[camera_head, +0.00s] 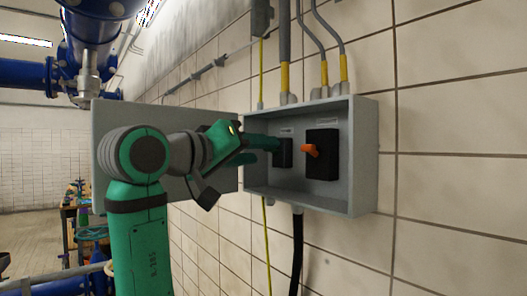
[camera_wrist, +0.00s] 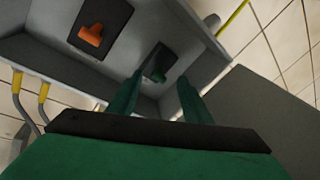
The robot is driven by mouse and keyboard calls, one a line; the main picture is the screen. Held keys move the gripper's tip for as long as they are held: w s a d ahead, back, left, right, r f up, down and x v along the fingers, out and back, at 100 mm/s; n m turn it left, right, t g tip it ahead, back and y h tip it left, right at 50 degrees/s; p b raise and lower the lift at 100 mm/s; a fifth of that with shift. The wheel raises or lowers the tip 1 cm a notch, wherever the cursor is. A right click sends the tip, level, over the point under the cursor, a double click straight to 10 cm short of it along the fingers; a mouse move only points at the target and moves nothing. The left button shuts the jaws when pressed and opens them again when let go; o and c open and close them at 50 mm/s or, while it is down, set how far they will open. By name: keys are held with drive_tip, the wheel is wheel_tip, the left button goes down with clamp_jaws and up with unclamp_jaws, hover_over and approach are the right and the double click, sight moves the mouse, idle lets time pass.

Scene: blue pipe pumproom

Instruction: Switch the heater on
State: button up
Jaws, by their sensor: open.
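An open grey switch box (camera_head: 361,160) on the tiled wall holds two black switch units. The left unit (camera_head: 285,153) is partly hidden behind my gripper (camera_head: 274,150) in the head view. The right unit (camera_head: 322,165) has an orange knob (camera_head: 310,151), also in the wrist view (camera_wrist: 91,35). Small labels above both units are unreadable, so I cannot tell which is the heater's.
The box's open grey door (camera_head: 110,120) stands to the left, behind my arm. Yellow-ended conduits (camera_head: 284,75) enter the box from above. A black cable (camera_head: 297,250) hangs below. Blue pipes (camera_head: 100,30) run at upper left. The wall to the right is bare.

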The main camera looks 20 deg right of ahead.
drive_tip(key=shift+x, duration=1.25)
drive_tip(key=c, duration=1)
drive_tip(key=shift+r+y, duration=0.25)
drive_tip(key=shift+y, duration=0.45)
drive_tip(key=o, duration=1)
drive_tip(key=shift+a, duration=0.1)
drive_tip(key=v, duration=1)
drive_tip(key=shift+a+g, duration=0.35)
drive_tip(key=shift+g, duration=0.05)
